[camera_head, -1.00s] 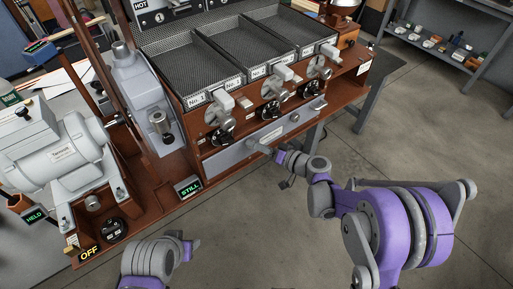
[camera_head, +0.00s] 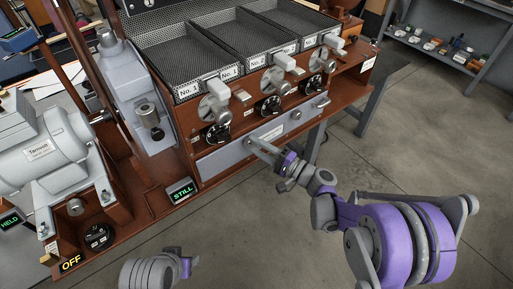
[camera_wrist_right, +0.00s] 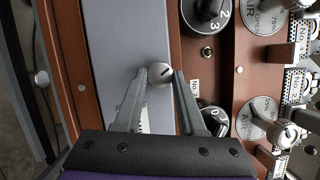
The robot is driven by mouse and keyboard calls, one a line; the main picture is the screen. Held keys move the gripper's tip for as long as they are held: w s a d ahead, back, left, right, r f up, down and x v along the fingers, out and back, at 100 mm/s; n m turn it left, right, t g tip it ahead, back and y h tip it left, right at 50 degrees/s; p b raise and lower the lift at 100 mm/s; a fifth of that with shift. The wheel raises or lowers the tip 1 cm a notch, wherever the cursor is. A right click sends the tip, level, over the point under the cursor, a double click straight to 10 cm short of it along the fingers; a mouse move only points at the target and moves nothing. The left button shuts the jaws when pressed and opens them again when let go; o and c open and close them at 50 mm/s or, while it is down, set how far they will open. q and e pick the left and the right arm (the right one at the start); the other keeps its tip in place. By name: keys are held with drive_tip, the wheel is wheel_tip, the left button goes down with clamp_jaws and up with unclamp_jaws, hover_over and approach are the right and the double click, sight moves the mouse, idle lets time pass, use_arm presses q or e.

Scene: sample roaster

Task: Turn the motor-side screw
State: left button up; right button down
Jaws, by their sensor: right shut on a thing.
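A grey panel (camera_head: 222,160) runs along the lower front of the wooden roaster body. My right gripper (camera_head: 251,144) reaches up to this panel from the lower right. In the right wrist view its two fingers close around a round, pale screw head (camera_wrist_right: 160,74) with a dark slot, at the panel's edge. In the head view the fingers hide this screw. A second round screw head (camera_head: 296,115) shows farther right on the panel. My left gripper (camera_head: 187,266) is low in the head view, away from the roaster; its fingers are not clear.
Black dials (camera_head: 217,133) sit just above the panel, close to my right fingers. The grey motor (camera_head: 45,150) stands at the left, with a sign reading STILL (camera_head: 181,191) nearby. Mesh trays (camera_head: 240,45) lie on top. The floor (camera_head: 260,230) in front is clear.

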drive_tip(key=m, duration=0.1)
drive_tip(key=m+b, duration=0.1)
drive_tip(key=m+t, duration=0.1)
drive_tip(key=m, duration=0.1)
drive_tip(key=shift+a+f+b, duration=0.1)
drive_tip(key=shift+f+b, duration=0.15)
drive_tip(key=shift+b, duration=0.1)
use_arm(q)
drive_tip(key=shift+w+f+b, duration=0.2)
drive_tip(key=shift+f+b, duration=0.45)
drive_tip(key=shift+f, duration=1.4)
use_arm(e)
drive_tip(key=shift+s+m+t, duration=0.1)
drive_tip(key=shift+m+t, duration=0.9)
drive_tip(key=shift+m, duration=1)
use_arm(q)
drive_tip(key=shift+f, duration=0.1)
use_arm(e)
drive_tip(key=c, duration=0.5)
unclamp_jaws()
drive_tip(key=v, duration=1)
drive_tip(key=shift+s+d, duration=0.25)
